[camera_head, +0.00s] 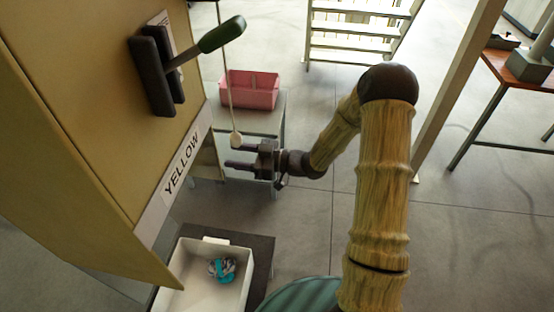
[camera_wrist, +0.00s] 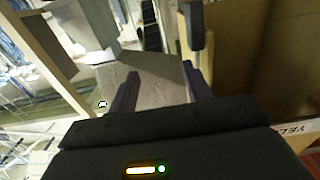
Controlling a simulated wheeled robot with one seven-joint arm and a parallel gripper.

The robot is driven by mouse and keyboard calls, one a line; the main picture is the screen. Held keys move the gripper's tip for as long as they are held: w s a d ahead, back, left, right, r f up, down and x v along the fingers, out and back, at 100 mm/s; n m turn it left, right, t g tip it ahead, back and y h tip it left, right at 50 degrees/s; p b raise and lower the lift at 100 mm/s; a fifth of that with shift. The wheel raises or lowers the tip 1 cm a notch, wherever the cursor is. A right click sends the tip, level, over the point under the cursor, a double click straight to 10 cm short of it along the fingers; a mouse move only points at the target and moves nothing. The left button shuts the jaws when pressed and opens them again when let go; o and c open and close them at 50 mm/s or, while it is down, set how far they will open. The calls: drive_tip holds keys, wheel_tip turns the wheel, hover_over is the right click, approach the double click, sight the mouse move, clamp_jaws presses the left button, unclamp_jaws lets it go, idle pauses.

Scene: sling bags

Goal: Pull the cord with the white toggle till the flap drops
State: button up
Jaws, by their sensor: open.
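A thin pale cord (camera_head: 228,85) hangs down in front of the yellow-tan cabinet (camera_head: 75,95) in the head view. The white toggle (camera_head: 236,139) is at its lower end. My gripper (camera_head: 238,155) is open and empty, its fingers pointing left toward the cabinet. The toggle is right by the upper finger; I cannot tell whether they touch. In the wrist view, the two fingers of my gripper (camera_wrist: 160,88) stand apart with nothing seen held between them. The cabinet carries a strip labelled YELLOW (camera_head: 182,162). I cannot make out the flap clearly.
A dark lever with a green handle (camera_head: 222,34) sticks out from the cabinet above. A pink bin (camera_head: 250,90) stands on a grey table behind. A white bin (camera_head: 177,290) below the cabinet holds a teal and grey bundle (camera_head: 221,269).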

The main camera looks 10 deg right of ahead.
drive_tip(key=b+v, duration=0.3)
drive_tip(key=v, duration=1.2)
drive_tip(key=shift+d, duration=0.2)
drive_tip(key=w+f+m+t+h, duration=0.1)
drive_tip(key=w+m+t+h, duration=0.25)
drive_tip(key=w+h, duration=0.3)
drive_tip(key=s+m+g+h, duration=0.7)
drive_tip(key=s+m+h, duration=0.3)
drive_tip(key=s, duration=1)
drive_tip(key=shift+f, duration=0.35)
